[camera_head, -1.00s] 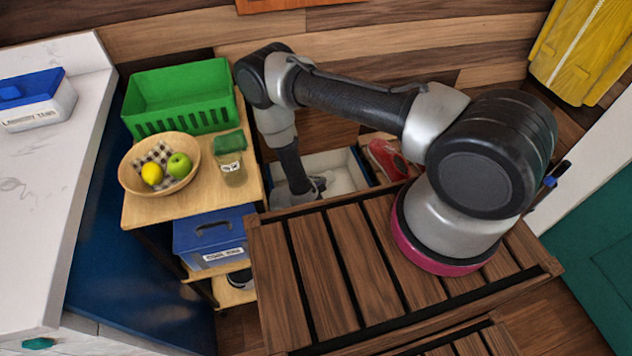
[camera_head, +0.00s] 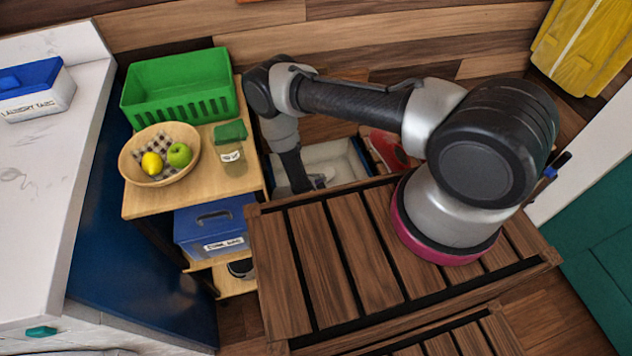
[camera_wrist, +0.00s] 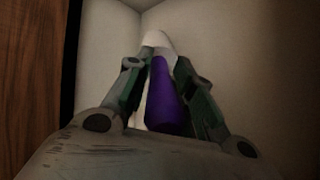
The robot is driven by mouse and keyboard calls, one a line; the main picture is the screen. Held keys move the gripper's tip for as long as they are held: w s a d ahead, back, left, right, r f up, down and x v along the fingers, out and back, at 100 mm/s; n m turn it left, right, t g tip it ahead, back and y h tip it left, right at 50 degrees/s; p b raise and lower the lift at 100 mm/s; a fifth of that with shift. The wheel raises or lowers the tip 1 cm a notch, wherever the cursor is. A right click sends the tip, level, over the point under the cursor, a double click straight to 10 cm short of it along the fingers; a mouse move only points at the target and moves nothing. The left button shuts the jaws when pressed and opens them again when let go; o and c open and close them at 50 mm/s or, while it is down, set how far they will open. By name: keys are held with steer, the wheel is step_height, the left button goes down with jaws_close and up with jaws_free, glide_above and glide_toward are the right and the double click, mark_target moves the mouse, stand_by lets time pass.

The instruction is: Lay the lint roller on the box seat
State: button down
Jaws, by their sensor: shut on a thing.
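The lint roller (camera_wrist: 163,95) has a purple handle and a white roller end. My gripper (camera_wrist: 159,66) is shut on it, with a finger on each side of the handle. Pale walls surround it in the wrist view. In the head view my gripper (camera_head: 308,183) is low inside an open white-walled bin (camera_head: 345,158), and it is partly hidden behind the wooden slats. I cannot tell which thing in view, if any, is the box seat.
A shelf unit (camera_head: 135,205) on the left holds a green basket (camera_head: 180,105), a fruit bowl (camera_head: 128,178), a green-lidded jar (camera_head: 232,155) and a blue box (camera_head: 215,230). A red shoe (camera_head: 388,150) lies right of the bin.

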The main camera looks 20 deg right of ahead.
steer(key=c, duration=1.1)
jaws_free()
steer(key=shift+c, duration=0.2)
step_height(320, 180, up, 10)
steer(key=shift+f, duration=0.1)
